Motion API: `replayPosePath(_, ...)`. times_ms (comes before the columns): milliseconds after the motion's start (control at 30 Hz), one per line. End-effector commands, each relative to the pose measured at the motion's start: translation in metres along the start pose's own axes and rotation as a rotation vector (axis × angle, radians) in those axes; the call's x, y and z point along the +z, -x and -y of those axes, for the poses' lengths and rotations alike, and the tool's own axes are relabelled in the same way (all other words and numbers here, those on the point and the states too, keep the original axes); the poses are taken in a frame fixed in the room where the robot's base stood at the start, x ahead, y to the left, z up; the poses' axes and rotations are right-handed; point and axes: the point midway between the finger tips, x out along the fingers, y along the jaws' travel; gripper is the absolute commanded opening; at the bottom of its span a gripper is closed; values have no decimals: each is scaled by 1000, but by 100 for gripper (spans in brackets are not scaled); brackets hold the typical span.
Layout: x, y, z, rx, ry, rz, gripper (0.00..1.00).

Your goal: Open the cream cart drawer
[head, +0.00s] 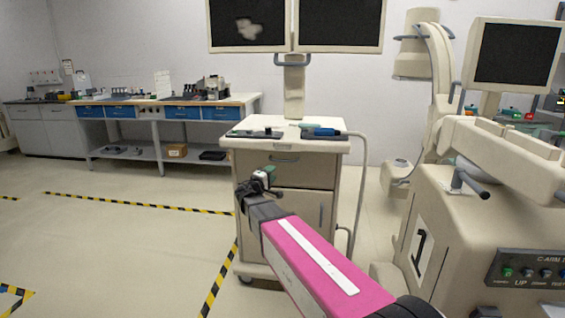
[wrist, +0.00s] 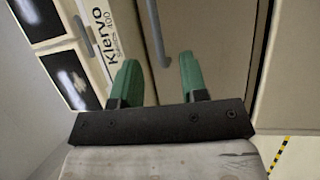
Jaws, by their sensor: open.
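The cream cart (head: 333,148) stands at the centre of the head view. Its drawer (head: 310,172) sits below the worktop, looks shut, and has a grey handle (head: 284,160). My gripper (head: 262,176) is in front of the cart's left side, just below the handle's height in the picture. In the wrist view, my gripper (wrist: 159,77) has its two green fingers apart with nothing held. A grey handle bar (wrist: 155,30), seemingly the drawer's, runs upright in that turned view, its lower end between the fingertips in the picture. I cannot tell how far off it is.
A lower door with its own handle (head: 321,214) is under the drawer. A push rail (head: 358,190) runs along the cart's right side. The C-arm machine (head: 450,235) stands close at right. A bench (head: 150,110) is at the back left; the floor at left is clear.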

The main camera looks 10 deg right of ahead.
Motion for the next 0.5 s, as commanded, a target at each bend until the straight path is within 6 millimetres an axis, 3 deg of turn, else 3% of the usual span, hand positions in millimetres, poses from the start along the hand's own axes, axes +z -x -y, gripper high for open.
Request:
replayPosePath(233,-8,-16,-5,23,7,-15,40)
replayPosePath(500,-8,-64,-5,22,8,-12,40)
